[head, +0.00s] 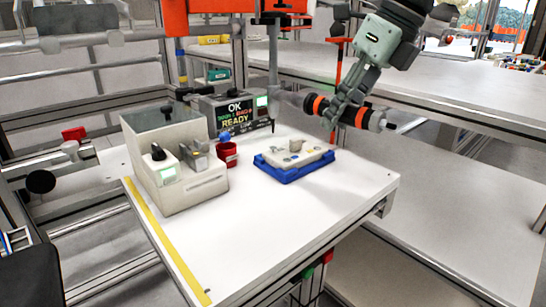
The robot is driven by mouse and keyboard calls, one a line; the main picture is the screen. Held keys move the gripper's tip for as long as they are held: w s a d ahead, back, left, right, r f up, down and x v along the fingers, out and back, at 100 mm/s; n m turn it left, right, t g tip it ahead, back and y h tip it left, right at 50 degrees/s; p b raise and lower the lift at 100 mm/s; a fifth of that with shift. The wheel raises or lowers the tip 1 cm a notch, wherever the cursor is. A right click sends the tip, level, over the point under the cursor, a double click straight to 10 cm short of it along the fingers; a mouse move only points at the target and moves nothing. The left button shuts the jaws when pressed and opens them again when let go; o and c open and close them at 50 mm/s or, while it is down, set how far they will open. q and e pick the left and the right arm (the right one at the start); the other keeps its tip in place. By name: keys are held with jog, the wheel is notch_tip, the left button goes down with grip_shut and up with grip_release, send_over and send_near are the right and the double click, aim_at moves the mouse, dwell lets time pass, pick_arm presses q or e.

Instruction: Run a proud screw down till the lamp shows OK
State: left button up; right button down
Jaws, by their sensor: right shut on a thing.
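My right gripper (342,106) comes down from the upper right and is shut on a dark, orange-banded screwdriver (318,104). The tool lies roughly level in the fingers, above and behind the work fixture in the picture. The blue fixture (290,175) sits on the white table and carries a pale workpiece (309,157) with small raised parts on top. Which of these is a proud screw is too small to tell. Behind it stands a dark display box (237,125) reading OK and READY, with a lit green panel (262,101). My left gripper is not in view.
A beige machine (190,196) with a clear cover stands on the table's left. A red cup (227,154) stands between it and the fixture. The white table (285,225) is bare in front, with a yellow strip along its left edge. A shelf bench lies to the right.

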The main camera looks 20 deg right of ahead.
jog(key=shift+f+b, duration=0.3)
jog(key=shift+f, duration=0.4)
jog(key=shift+f+b, duration=0.4)
jog(key=shift+f, duration=0.4)
jog(key=shift+f+b, duration=0.1)
jog(key=shift+b, duration=0.2)
jog(key=shift+s+f+b, duration=0.1)
jog(key=shift+f+b, duration=0.4)
jog(key=shift+f, duration=0.2)
dwell(0.7)
jog(key=shift+f+b, duration=0.4)
jog(key=shift+b, duration=0.1)
dwell(1.2)
dwell(0.5)
